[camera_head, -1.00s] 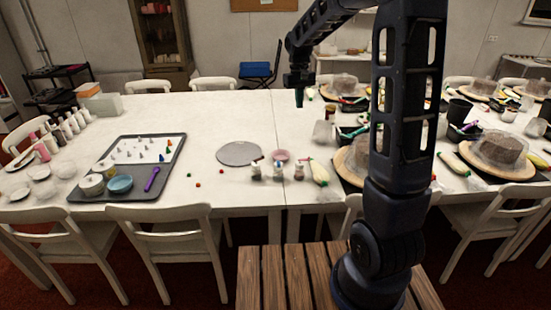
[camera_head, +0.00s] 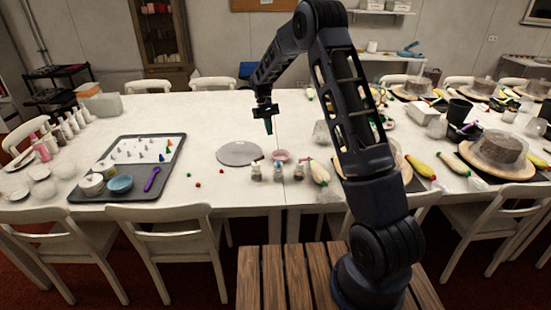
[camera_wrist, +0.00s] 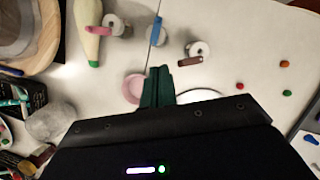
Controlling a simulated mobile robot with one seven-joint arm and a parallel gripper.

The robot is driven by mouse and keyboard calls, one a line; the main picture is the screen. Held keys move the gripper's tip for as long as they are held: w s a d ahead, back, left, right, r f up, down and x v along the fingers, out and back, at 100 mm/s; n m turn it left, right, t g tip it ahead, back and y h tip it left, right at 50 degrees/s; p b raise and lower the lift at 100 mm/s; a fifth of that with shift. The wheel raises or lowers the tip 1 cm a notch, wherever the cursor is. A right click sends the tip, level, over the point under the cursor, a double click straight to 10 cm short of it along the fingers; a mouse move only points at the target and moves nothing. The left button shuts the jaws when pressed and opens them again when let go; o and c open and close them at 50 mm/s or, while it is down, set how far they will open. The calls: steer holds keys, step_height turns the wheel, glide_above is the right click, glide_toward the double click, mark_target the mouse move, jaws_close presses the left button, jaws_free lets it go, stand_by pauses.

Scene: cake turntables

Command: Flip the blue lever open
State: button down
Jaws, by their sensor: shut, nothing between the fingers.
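The blue lever (camera_wrist: 157,29) shows in the wrist view as a narrow blue piece on a small pale bottle near the top middle. In the head view this appears to be the middle bottle (camera_head: 278,171) of three, where its lever is too small to make out. Beside it in the wrist view are a bottle with a pinkish-red piece (camera_wrist: 100,31) and one with a brown piece (camera_wrist: 189,61). My gripper (camera_head: 268,131) is above the table, behind the bottles. Its dark green fingers (camera_wrist: 158,70) are together and empty, apart from the lever.
A pink dish (camera_head: 281,155) and a grey round plate (camera_head: 240,153) lie near the bottles. Small red and green balls (camera_wrist: 286,64) lie to one side. A grey tray (camera_head: 130,188) is further left.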

mark_target(277, 165)
steer(key=shift+w+a+f, duration=0.15)
steer(key=shift+a+f, duration=0.15)
steer(key=shift+f, duration=0.2)
steer(key=shift+w+a+f, duration=0.15)
steer(key=shift+a+f, duration=0.1)
steer(key=shift+f, duration=0.25)
steer(key=shift+f, duration=0.1)
steer(key=s+d+f, duration=0.1)
steer(key=s+f, duration=0.1)
steer(key=f, duration=0.1)
steer(key=s+d+f, duration=0.1)
steer(key=f, duration=0.2)
steer(key=s+d+f, duration=0.1)
steer(key=s+f, duration=0.1)
steer(key=f, duration=0.1)
steer(key=shift+s, duration=0.3)
steer(key=shift+s+d, duration=0.3)
steer(key=shift+s, duration=0.3)
